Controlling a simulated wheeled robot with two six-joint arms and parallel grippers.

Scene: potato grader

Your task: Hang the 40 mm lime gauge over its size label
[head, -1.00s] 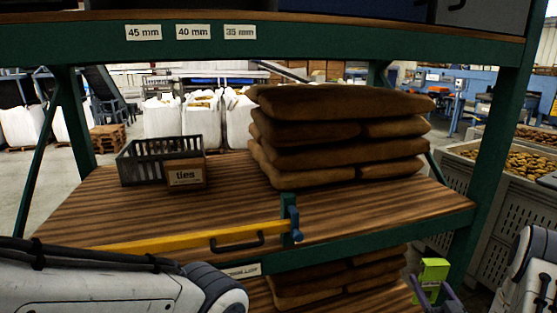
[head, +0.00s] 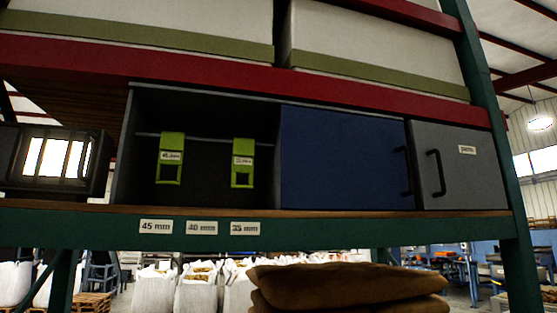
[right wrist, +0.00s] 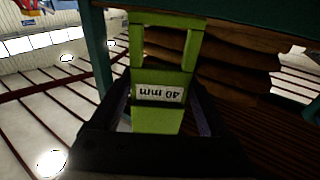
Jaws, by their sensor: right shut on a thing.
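The 40 mm lime gauge (right wrist: 158,118) fills the middle of the right wrist view, its printed label upside down there. My right gripper (right wrist: 160,100) is shut on it, one dark finger at each side. In the head view, two other lime gauges hang on a rail (head: 208,136) in an open dark compartment: a left gauge (head: 170,158) above the 45 mm label (head: 156,227) and a right gauge (head: 243,163) above the 35 mm label (head: 245,228). The rail between them, above the 40 mm label (head: 202,228), is bare. My left gripper is out of view.
A blue panel (head: 340,158) and a grey door (head: 460,165) with dark handles stand right of the compartment. A dark slatted box (head: 55,160) stands left. Brown sacks (head: 345,285) are stacked below the green shelf beam (head: 350,228).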

